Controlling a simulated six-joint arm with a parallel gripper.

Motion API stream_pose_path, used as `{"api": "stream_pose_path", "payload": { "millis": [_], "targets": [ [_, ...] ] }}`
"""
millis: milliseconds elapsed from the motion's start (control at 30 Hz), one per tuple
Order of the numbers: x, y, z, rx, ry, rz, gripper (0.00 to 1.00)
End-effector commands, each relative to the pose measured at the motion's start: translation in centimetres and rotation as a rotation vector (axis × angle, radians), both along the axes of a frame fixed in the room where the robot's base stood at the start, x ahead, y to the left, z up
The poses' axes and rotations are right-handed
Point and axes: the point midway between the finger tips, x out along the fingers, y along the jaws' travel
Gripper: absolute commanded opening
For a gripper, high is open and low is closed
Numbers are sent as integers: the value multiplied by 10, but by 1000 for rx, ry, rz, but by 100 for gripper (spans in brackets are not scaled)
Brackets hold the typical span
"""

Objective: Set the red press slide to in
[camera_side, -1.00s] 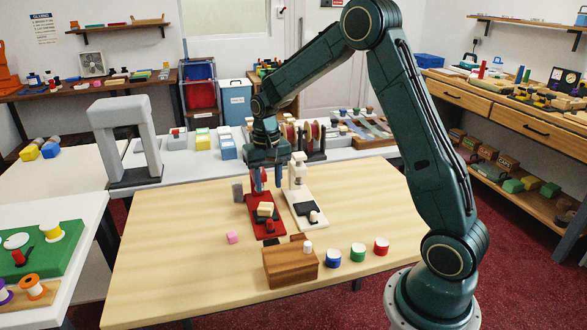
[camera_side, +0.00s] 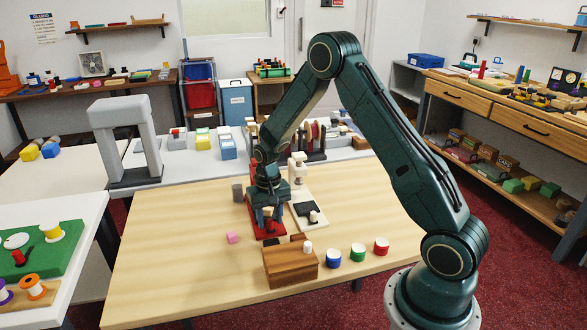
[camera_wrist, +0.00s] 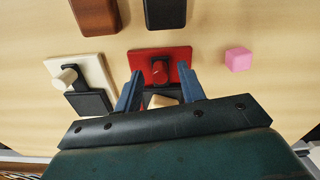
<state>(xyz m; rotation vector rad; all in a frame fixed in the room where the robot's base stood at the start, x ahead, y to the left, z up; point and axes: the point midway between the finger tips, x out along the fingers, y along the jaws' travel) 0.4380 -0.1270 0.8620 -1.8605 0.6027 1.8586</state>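The red press (camera_side: 278,233) stands mid-table, largely hidden by my gripper in the side view. In the wrist view its red base (camera_wrist: 181,56) shows beyond my fingers, with a red knob (camera_wrist: 159,72) on it. Part of a dark plate and a cream block (camera_wrist: 163,101) show nearer the gripper body. My gripper (camera_side: 269,217) is low over the front part of the press. In the wrist view my gripper (camera_wrist: 159,77) has its blue fingers apart, with the knob between them and a gap on both sides. I cannot tell how far in the slide sits.
A white press (camera_side: 299,172) with its own knob stands just right of the red one. A wooden block (camera_side: 290,268) and several coloured spools (camera_side: 358,252) are in front. A pink cube (camera_side: 232,238) and a grey cylinder (camera_side: 237,192) are to the left.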

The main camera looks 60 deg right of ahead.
Motion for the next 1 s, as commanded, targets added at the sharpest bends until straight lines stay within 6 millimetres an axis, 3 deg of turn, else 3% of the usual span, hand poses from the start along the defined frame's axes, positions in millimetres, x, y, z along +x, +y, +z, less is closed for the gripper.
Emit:
{"api": "stream_pose_path", "payload": {
  "millis": [333,533,767,1000],
  "targets": [
    [0,0,-2,0,0,0,38],
    [0,0,-2,0,0,0,0],
    [1,-1,-2,0,0,-1,0],
    [15,-14,-2,0,-1,-1,0]
  ]
}}
